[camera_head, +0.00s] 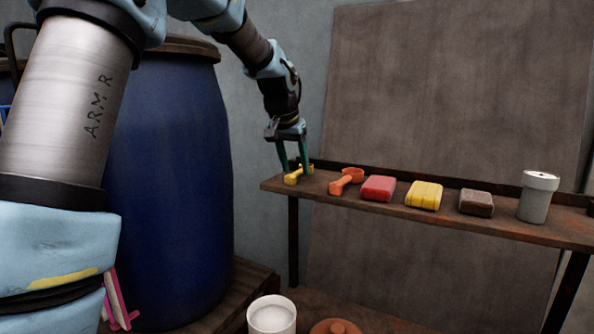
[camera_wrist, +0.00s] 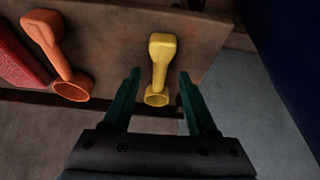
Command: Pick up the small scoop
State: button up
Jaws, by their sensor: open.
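The small scoop is yellow (camera_head: 293,180) and lies at the left end of the shelf in the head view. It also shows in the wrist view (camera_wrist: 160,62), with its blocky handle end away from me and its round bowl nearer my gripper. My gripper (camera_head: 293,168) points down over it with green fingers. In the wrist view my open gripper (camera_wrist: 159,73) has one finger on each side of the scoop, with gaps to both. Whether the fingertips are level with the scoop I cannot tell. A larger orange scoop (camera_head: 347,181) lies to its right in the head view.
On the shelf (camera_head: 455,223) stand a red block (camera_head: 378,188), a yellow block (camera_head: 424,195), a brown block (camera_head: 476,203) and a grey canister (camera_head: 536,202). A raised lip runs along the shelf's back. A blue barrel (camera_head: 175,180) stands at the left.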

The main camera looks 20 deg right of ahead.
jog(key=shift+w+d+f, duration=0.15)
jog(key=shift+d+f, duration=0.1)
jog(key=shift+f, duration=0.4)
jog(key=shift+c, duration=0.4)
grip_shut()
